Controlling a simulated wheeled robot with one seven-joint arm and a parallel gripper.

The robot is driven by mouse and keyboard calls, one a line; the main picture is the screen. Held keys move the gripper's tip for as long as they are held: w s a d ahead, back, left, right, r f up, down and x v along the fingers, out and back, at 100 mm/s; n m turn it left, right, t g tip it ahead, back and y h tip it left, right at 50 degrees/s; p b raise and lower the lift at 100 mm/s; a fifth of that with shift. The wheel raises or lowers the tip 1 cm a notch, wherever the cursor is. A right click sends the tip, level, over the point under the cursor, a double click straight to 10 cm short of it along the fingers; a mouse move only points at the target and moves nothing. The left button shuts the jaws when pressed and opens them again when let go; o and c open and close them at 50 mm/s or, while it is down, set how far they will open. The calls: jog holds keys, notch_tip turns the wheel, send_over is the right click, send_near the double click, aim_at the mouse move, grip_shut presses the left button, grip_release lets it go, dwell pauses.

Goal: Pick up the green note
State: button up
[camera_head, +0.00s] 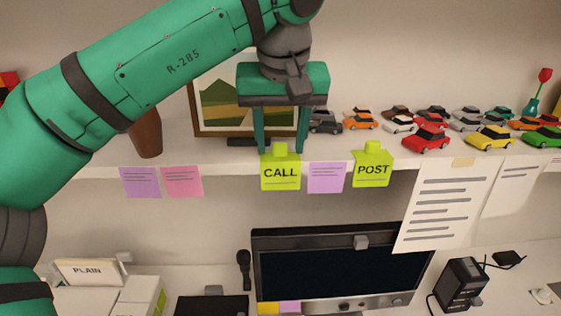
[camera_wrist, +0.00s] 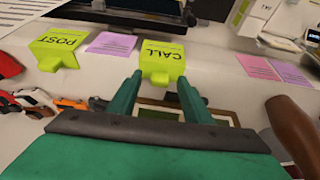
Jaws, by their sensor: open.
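Two yellow-green notes hang on the shelf's front edge, each with a tab on top. The CALL note (camera_head: 281,174) is left of the POST note (camera_head: 372,170). In the wrist view the CALL note (camera_wrist: 164,57) appears upside down at the middle, and the POST note (camera_wrist: 58,48) is at left. My green gripper (camera_head: 281,148) is open, pointing down over the CALL note. In the wrist view its fingertips (camera_wrist: 159,80) lie to either side of the CALL note's tab. Nothing is held, and I cannot tell whether the fingers touch the tab.
A lilac note (camera_head: 326,177) hangs between the green ones. Several toy cars (camera_head: 426,138) stand on the shelf (camera_head: 220,160) at right. A framed picture (camera_head: 222,105) stands behind my gripper, and a brown vase (camera_head: 146,133) is at left. A monitor (camera_head: 340,268) stands below.

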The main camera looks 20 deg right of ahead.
aim_at(281, 158)
jog(key=c, duration=1)
jog(key=shift+r, duration=0.15)
notch_tip(281, 158, up, 11)
jog(key=shift+r, duration=0.1)
jog(key=shift+r, duration=0.65)
